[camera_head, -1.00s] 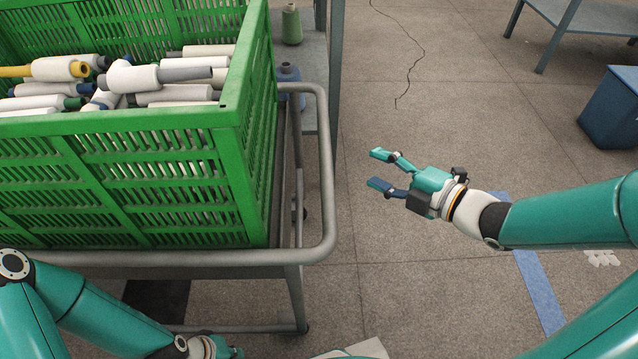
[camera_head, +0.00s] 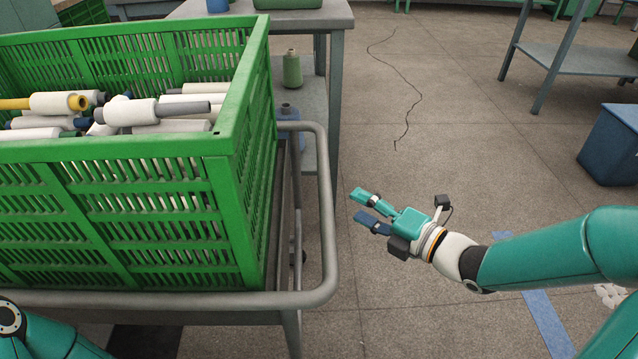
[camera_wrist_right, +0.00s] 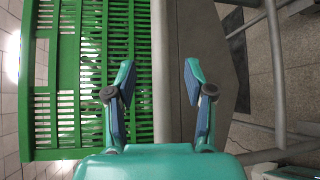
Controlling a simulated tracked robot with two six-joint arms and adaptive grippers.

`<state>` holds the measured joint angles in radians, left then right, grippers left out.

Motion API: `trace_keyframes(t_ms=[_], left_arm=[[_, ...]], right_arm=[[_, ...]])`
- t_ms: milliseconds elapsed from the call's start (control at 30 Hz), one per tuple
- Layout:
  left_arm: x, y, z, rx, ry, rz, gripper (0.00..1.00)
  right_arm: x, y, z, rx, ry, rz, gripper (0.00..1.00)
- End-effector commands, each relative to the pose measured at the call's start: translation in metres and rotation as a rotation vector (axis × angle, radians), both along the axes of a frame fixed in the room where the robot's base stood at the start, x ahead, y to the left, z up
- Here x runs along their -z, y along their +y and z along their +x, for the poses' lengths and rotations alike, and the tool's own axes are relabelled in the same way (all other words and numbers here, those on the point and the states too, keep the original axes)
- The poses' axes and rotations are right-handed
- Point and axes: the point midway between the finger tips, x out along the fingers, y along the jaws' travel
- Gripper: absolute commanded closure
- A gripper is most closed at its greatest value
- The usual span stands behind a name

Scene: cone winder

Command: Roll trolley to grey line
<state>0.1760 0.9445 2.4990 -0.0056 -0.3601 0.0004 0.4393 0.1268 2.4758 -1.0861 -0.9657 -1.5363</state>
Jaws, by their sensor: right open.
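The trolley is a grey tubular metal frame (camera_head: 329,215) at the left of the head view. It carries a green slatted crate (camera_head: 120,215) holding several white yarn cones and bobbins (camera_head: 150,112). My right gripper (camera_head: 362,207) is open and empty, to the right of the trolley's rounded end rail and apart from it. In the right wrist view the open fingers (camera_wrist_right: 159,82) point toward the crate (camera_wrist_right: 85,70) and a grey rail (camera_wrist_right: 160,60). My left arm shows only in part at the lower left; its gripper is out of the picture. No grey line can be made out.
A blue bin (camera_head: 612,145) and another table (camera_head: 575,55) stand right. A blue floor strip (camera_head: 548,322) lies lower right.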

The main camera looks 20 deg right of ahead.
Motion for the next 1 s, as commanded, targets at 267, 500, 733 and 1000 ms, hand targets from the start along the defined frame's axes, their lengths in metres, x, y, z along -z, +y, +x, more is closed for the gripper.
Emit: trace_keyframes(t_ms=[267, 500, 733, 1000], left_arm=[[0.015, 0.0, -0.001, 0.0, 0.002, 0.0, 1.0], [0.02, 0.0, -0.001, 0.0, 0.002, 0.0, 1.0], [0.02, 0.0, -0.001, 0.0, 0.002, 0.0, 1.0], [0.02, 0.0, -0.001, 0.0, 0.002, 0.0, 1.0]], right_arm=[[0.012, 0.03, 0.053, -0.004, -0.002, -0.001, 0.46], [0.015, 0.045, 0.08, -0.002, -0.001, 0.0, 0.46], [0.016, 0.048, 0.087, -0.001, 0.0, -0.001, 0.46], [0.016, 0.048, 0.087, -0.001, 0.0, -0.001, 0.61]])
